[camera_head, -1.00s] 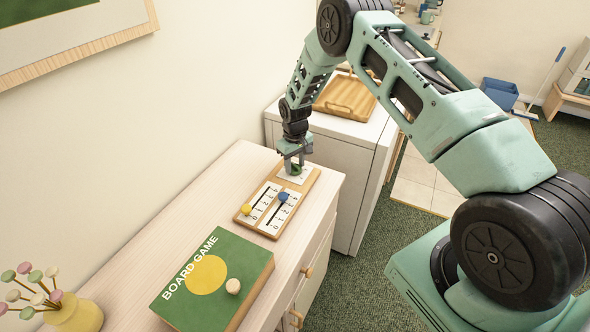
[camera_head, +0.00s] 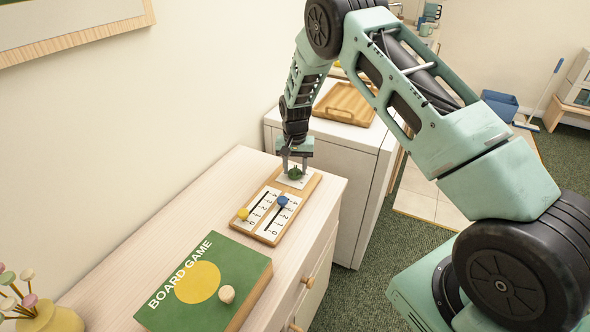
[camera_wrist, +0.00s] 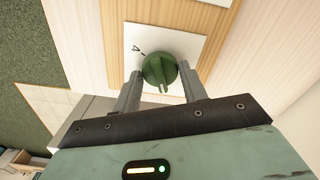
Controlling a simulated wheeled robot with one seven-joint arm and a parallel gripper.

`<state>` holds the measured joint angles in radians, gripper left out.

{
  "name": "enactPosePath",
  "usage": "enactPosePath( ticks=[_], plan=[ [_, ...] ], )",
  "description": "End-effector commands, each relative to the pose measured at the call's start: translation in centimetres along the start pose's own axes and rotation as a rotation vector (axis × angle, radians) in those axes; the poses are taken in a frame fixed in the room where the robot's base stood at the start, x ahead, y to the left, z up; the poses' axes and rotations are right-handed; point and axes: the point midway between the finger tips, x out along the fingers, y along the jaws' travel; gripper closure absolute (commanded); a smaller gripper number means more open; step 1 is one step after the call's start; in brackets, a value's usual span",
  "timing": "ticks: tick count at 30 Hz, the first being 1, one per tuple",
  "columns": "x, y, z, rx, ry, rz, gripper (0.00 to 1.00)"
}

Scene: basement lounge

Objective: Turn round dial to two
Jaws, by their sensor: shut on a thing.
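The green round dial (camera_head: 295,174) sits on a white plate at the far end of the wooden board (camera_head: 263,236) on the cabinet. In the wrist view the dial (camera_wrist: 159,69) has a raised ridge across it, with its visible end towards the bottom of the picture. Other markings are hidden or too small.
The board also carries a yellow slider (camera_head: 243,214) and a blue slider (camera_head: 282,201) on numbered scales, close to my gripper. A green board game box (camera_head: 207,284) lies nearer, beside a yellow vase (camera_head: 52,319). A wooden tray (camera_head: 345,103) rests on the white unit behind.

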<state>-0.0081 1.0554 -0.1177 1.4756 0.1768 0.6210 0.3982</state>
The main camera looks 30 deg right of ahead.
Motion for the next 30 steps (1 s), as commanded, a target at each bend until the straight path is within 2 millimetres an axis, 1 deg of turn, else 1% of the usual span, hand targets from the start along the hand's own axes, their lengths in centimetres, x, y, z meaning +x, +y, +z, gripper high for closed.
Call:
enactPosePath(
  ticks=[6, 18, 19, 20, 21, 30],
  plan=[
    [-0.03, -0.04, -0.02, 0.038, 0.001, 0.000, 0.80],
    [-0.06, -0.03, -0.02, 0.044, 0.001, 0.000, 0.80],
    [-0.06, -0.03, -0.02, 0.044, 0.001, 0.000, 0.55],
    [-0.06, -0.03, -0.02, 0.044, 0.001, 0.000, 0.47],
    [-0.05, -0.03, -0.02, 0.044, 0.001, 0.000, 0.36],
    [-0.11, -0.02, -0.02, 0.044, 0.001, 0.000, 0.36]
  ],
)
